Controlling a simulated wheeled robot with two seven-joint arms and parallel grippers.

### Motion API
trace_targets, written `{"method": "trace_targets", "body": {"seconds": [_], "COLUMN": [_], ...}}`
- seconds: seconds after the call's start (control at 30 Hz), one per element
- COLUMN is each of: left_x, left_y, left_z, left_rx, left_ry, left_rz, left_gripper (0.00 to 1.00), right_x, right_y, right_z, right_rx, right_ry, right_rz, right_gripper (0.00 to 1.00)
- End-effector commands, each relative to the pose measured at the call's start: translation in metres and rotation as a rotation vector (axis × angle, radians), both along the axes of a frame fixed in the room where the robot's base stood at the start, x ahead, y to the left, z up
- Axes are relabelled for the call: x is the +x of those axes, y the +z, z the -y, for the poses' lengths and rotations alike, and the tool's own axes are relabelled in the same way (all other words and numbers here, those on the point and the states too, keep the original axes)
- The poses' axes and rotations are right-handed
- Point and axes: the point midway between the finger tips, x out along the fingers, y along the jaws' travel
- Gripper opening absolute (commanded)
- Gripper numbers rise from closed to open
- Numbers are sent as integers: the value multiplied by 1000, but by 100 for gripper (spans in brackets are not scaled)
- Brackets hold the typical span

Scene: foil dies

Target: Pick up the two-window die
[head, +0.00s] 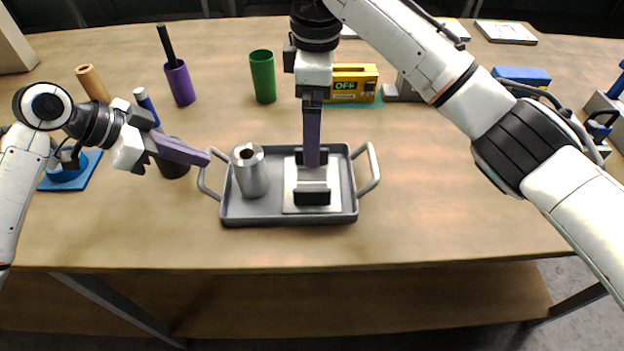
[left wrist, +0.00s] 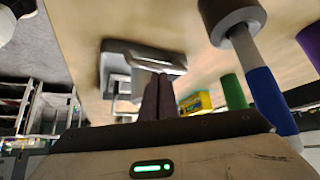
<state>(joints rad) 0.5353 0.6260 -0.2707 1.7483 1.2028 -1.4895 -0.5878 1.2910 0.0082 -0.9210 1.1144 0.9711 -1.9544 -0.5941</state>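A grey tray (head: 290,219) with a handle at each end stands on the table; it also shows in the left wrist view (left wrist: 117,70). On it lies a pale plate-like piece with black blocks (head: 312,196). I cannot make out windows in it, so I cannot tell if it is the two-window die. My right gripper (head: 312,163) points straight down over this piece, its tip at or just above it; its finger gap is hidden. My left gripper (head: 207,158) has its fingers together beside the tray's left handle (head: 204,186); its fingers also show in the left wrist view (left wrist: 159,78). Contact is unclear.
A silver cylinder (head: 250,172) stands in the tray's left part. A green cup (head: 263,77), a purple cup (head: 179,83) and a yellow box marked OFF (head: 353,83) stand behind. Flat pale plates (head: 505,32) lie at the back right. The table's front is clear.

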Motion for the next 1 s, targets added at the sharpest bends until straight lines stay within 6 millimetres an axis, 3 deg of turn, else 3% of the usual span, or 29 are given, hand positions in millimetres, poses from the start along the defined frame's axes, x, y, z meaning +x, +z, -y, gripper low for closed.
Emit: {"method": "trace_targets", "body": {"seconds": [0.03, 0.2, 0.4, 0.67, 1.0], "left_x": [-4, -4, -4, -3, -4], "left_y": [-8, -9, -8, -9, -8], "left_z": [-1, -1, -1, -1, -1], "left_rx": [9, 9, 9, 9, 9], "left_ry": [-2, -2, -2, -2, -2], "left_rz": [-20, -20, -20, -20, -20], "left_gripper": [0, 0, 0, 0, 0], "right_x": [-4, -10, -10, -9, -8], "right_y": [-1, -20, -54, -75, -118], "right_z": [-2, -4, -4, -4, -4], "right_rx": [-7, -14, -13, -11, -11], "right_ry": [34, 78, 76, 74, 74], "right_rz": [-14, -38, -33, -31, -31], "right_gripper": [100, 100, 100, 100, 100]}}
